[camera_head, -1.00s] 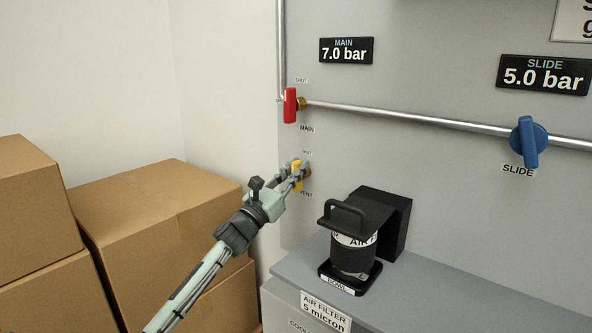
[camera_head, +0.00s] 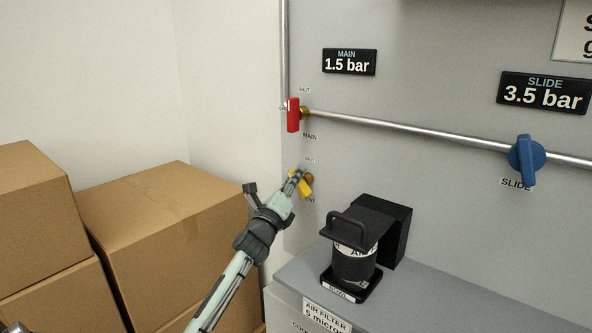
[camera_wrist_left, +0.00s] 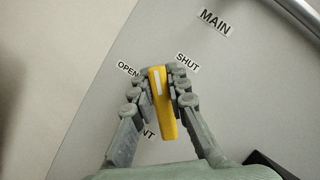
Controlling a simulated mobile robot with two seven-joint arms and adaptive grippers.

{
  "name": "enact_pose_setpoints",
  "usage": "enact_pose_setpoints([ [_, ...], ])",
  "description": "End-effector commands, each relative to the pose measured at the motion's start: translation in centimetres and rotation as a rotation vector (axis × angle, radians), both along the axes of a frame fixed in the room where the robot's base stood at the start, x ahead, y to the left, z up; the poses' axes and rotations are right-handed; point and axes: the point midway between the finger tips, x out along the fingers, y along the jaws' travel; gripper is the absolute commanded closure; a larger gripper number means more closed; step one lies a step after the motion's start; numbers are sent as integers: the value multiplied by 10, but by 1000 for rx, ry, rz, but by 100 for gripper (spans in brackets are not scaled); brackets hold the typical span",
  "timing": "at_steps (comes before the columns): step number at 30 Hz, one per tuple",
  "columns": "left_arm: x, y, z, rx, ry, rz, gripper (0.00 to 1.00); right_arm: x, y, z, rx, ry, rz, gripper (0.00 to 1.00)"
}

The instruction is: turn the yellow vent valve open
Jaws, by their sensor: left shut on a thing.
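The yellow vent valve (camera_head: 301,183) is on the grey panel, below the red main valve. Its yellow handle is tilted in the head view. In the left wrist view the handle (camera_wrist_left: 160,98) lies between the two fingers, its white stripe near the upper end. OPEN and SHUT labels show on either side of its upper end, and the VENT label is partly hidden by a finger. My left gripper (camera_head: 298,181) is shut on the handle; it also fills the left wrist view (camera_wrist_left: 162,90). My right gripper is not in view.
The red main valve (camera_head: 293,115) hangs just above on a pipe. A black air filter bowl (camera_head: 355,250) stands on the grey ledge to the right. Cardboard boxes (camera_head: 165,235) are stacked at left. Displays read main 1.5 bar (camera_head: 349,62) and slide 3.5 bar (camera_head: 544,94).

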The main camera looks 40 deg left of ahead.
Motion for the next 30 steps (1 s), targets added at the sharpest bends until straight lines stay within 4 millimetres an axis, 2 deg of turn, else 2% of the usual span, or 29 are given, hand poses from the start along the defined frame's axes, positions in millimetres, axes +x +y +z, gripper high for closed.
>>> enact_pose_setpoints([
  [5,0,2,1,-170,15,0,100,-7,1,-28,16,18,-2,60],
  [9,0,3,-3,-301,25,0,100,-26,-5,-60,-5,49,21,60],
  [12,0,4,-6,-392,32,-1,100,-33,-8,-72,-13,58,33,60],
  [21,0,6,-12,-624,50,0,100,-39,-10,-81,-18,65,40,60],
  [30,0,5,-14,-758,61,-1,100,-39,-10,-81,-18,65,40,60],
])
